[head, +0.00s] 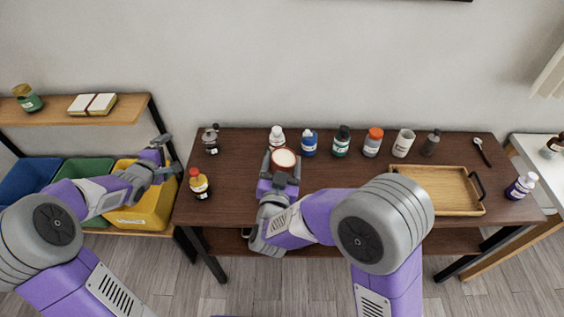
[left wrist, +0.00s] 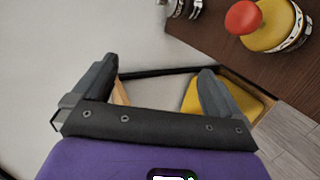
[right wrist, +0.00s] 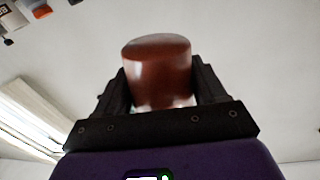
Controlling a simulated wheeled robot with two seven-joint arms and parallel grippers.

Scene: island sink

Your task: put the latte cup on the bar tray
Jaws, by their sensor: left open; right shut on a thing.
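The latte cup (head: 284,158) is reddish brown with a pale, creamy top. My right gripper (head: 280,172) is shut on it near the middle-left of the table. In the right wrist view the cup (right wrist: 157,70) sits between the two fingers. Whether the cup touches the table is hard to tell. The bar tray (head: 440,208) is a light wooden rectangle with dark handles at the right of the table, and it looks empty. My left gripper (head: 163,156) is open and empty, left of the table near the bins; its fingers also show in the left wrist view (left wrist: 155,90).
A sauce bottle (head: 199,183) stands at the left. A spoon (head: 482,151) lies behind the tray. The table between cup and tray is mostly clear, partly hidden by my right arm.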

